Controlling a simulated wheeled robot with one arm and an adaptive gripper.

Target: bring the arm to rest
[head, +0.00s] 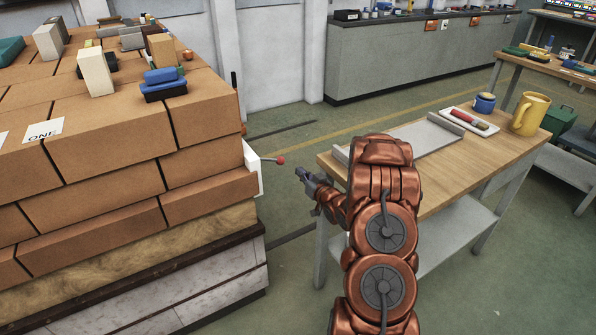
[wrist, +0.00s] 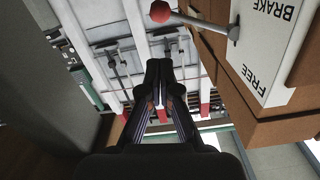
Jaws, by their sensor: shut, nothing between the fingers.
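My gripper (head: 306,178) is at the end of my copper-coloured arm, between the brick stack and the wooden table. In the wrist view its fingers (wrist: 159,68) are together with nothing between them. A lever with a red knob (head: 281,160) sticks out from a white plate (head: 252,167) on the side of the brick stack. The gripper is apart from the knob, a little to its right and below in the head view. In the wrist view the red knob (wrist: 160,11) is above the fingertips, and the plate (wrist: 265,50) reads BRAKE and FREE.
The brick stack (head: 110,140) fills the left, with blocks and a blue item (head: 163,84) on top. The table (head: 465,165) at right bears a grey tray (head: 425,138), a white tray with a red tool, a blue cup (head: 484,103) and a yellow mug (head: 530,114). Green floor lies between.

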